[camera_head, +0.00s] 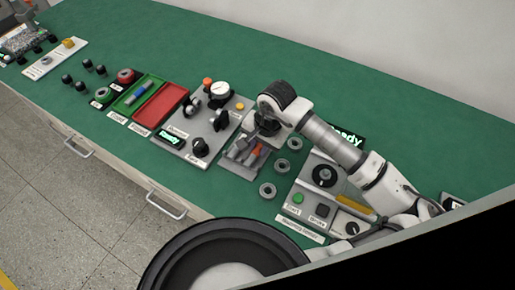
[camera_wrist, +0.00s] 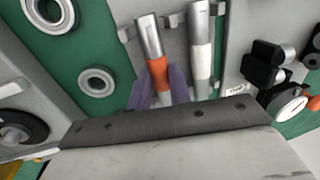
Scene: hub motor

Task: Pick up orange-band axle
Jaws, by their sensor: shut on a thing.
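The orange-band axle (camera_wrist: 157,68) is a metal rod with an orange middle band, lying in the grey rack (camera_wrist: 176,45). Its orange part also shows in the head view (camera_head: 257,151). My gripper (camera_wrist: 163,88) has its purple-grey fingers on both sides of the axle at the orange band and is shut on it. The axle's lower end is hidden by the gripper body. The axle's upper end is at a rack clip, and I cannot tell whether it is lifted clear. A white-band axle (camera_wrist: 202,50) lies beside it on the right.
Grey rings (camera_wrist: 97,82) lie on the green table to the left of the rack in the wrist view. A station with a dial gauge (camera_head: 219,91) stands left of the rack in the head view. A button panel (camera_head: 318,190) stands to the right.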

